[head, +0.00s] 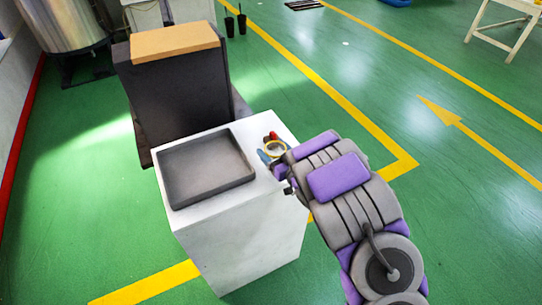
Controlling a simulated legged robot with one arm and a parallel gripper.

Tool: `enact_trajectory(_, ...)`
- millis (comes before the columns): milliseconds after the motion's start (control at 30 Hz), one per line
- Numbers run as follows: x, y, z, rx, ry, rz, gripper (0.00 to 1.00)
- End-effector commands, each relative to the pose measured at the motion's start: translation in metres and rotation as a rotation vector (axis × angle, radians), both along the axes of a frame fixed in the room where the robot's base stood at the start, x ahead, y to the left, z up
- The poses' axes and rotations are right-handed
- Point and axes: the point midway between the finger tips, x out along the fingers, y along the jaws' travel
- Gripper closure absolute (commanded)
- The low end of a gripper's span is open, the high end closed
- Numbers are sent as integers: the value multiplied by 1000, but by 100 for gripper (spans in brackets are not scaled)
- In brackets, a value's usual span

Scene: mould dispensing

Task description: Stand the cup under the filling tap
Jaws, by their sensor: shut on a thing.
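The cup looks roughly upright. My gripper and arm hide much of its body, and I cannot tell whether it touches the cabinet top. I cannot make out a filling tap in this view.
A dark, empty shallow tray (208,205) covers most of the white cabinet (240,245). Behind it stands a dark block with a wooden top (175,41). A steel tank (62,22) is at upper left. Green floor (340,65) is open to the right.

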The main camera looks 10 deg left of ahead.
Motion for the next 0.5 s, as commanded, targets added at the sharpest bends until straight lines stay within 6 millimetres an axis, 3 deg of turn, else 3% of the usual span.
enact_trajectory(300,18,9,-2,1,-1,0,53)
enact_trajectory(500,18,9,-34,0,5,-1,53)
